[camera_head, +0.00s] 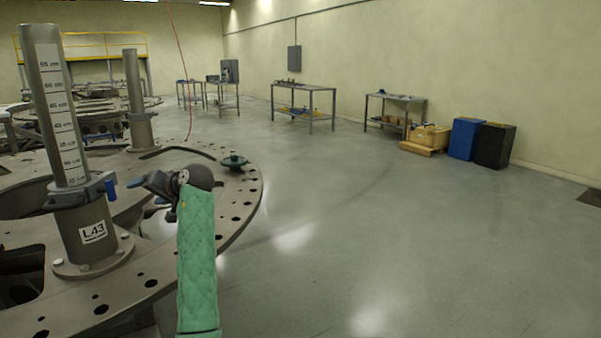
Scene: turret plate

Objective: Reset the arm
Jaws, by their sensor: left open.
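My left arm, in a green quilted sleeve (197,265), rises from the bottom of the head view in front of the turret plate's right edge. My left gripper (138,184) is at its upper end and points left over the round turret plate (235,205). The gripper is open and I see nothing between its fingers. It is right of the post with the height scale (57,115) and the clamp collar (90,190), apart from them in the picture. My right gripper is not in view.
A second post (138,98) stands farther back on the plate. A dark green knob-like part (234,162) sits near the plate's right rim, and a red cable (181,60) hangs behind. The grey floor (400,230) to the right is clear. Workbenches (303,90) and bins (480,142) are far off.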

